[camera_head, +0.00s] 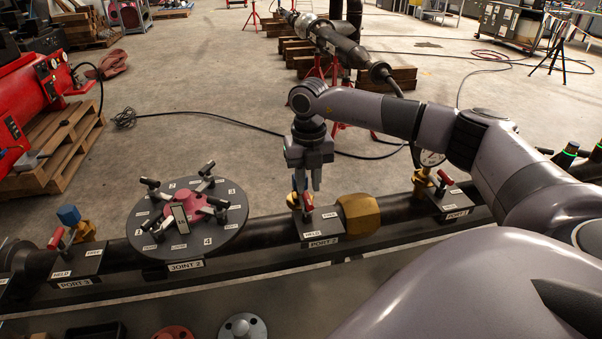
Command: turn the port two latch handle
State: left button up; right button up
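The port two latch handle (308,203) is a small red lever on a black block labelled PORT 2, on the dark pipe in the middle of the head view. A brass fitting shows behind it and a large brass hex nut (358,215) stands to its right. My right gripper (308,188) points down at the handle, with its fingertips at the lever's upper end. A narrow gap shows between the fingers. I cannot tell whether they touch or grip the lever. My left gripper is not in view.
The round black JOINT 2 plate (188,225) with several dark-knobbed clamps lies left of port two. PORT 3's red handle (56,238) is farther left. A gauge (431,158) and PORT 1's red handle (446,178) are right, near my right arm.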

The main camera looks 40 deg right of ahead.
aim_at(307, 197)
notch_tip(307, 197, down, 6)
jog(key=b, duration=0.3)
jog(key=shift+s, duration=0.1)
jog(key=shift+f+b, duration=0.2)
jog(key=shift+b, duration=0.3)
jog(key=n, duration=0.2)
jog(key=shift+r+n+b, duration=0.15)
jog(key=shift+n+b, duration=0.15)
jog(key=shift+b, duration=0.05)
jog(key=n+b, duration=0.1)
jog(key=n, duration=0.3)
jog(key=shift+b, duration=0.35)
jog(key=n+b, duration=0.2)
jog(key=n, duration=0.5)
jog(key=shift+a+r+n, duration=0.1)
jog(key=shift+r+n, duration=0.1)
jog(key=shift+n, duration=0.3)
jog(key=shift+n+p, duration=0.4)
jog(key=shift+n, duration=0.2)
jog(key=n+p, duration=0.1)
jog(key=n, duration=0.5)
jog(key=shift+p, duration=0.4)
jog(key=shift+m+p, duration=0.4)
jog(key=shift+m, duration=0.8)
notch_tip(307, 197, up, 7)
jog(key=p, duration=0.5)
